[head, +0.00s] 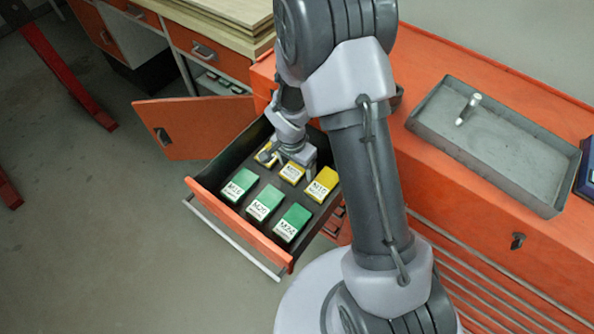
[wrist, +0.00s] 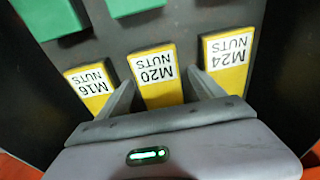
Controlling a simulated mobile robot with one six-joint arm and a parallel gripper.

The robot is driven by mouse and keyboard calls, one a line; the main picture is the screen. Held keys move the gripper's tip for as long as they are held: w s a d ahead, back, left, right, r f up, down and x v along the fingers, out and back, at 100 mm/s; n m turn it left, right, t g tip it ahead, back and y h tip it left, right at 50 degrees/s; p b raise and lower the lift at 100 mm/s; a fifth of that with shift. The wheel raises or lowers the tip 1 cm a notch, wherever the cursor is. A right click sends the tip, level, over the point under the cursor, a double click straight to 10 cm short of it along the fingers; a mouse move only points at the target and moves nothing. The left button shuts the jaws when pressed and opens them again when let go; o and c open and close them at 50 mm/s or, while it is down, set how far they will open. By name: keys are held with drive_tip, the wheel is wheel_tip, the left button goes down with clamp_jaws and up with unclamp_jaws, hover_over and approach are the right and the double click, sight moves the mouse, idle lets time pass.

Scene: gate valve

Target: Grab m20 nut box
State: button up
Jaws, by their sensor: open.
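The M20 nut box (wrist: 155,76) is yellow with a white label reading "M20 NUTS", upside down in the wrist view. It lies in the open drawer and also shows in the head view (head: 292,173), as the middle box of the yellow row. My gripper (wrist: 160,90) is open, with one finger on each side of the M20 box. I cannot tell whether the fingers touch it. The near part of the box is hidden behind my gripper's body. In the head view, my gripper (head: 290,160) reaches down into the drawer over the yellow row.
The M16 nut box (wrist: 90,82) and M24 nut box (wrist: 228,62) stand close beside the fingers. Several green boxes (head: 264,203) fill the drawer's front row. The drawer's orange front (head: 235,222) is pulled out. An open cabinet door (head: 195,128) stands beside it.

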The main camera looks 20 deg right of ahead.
drive_tip(key=shift+r, duration=0.15)
clamp_jaws()
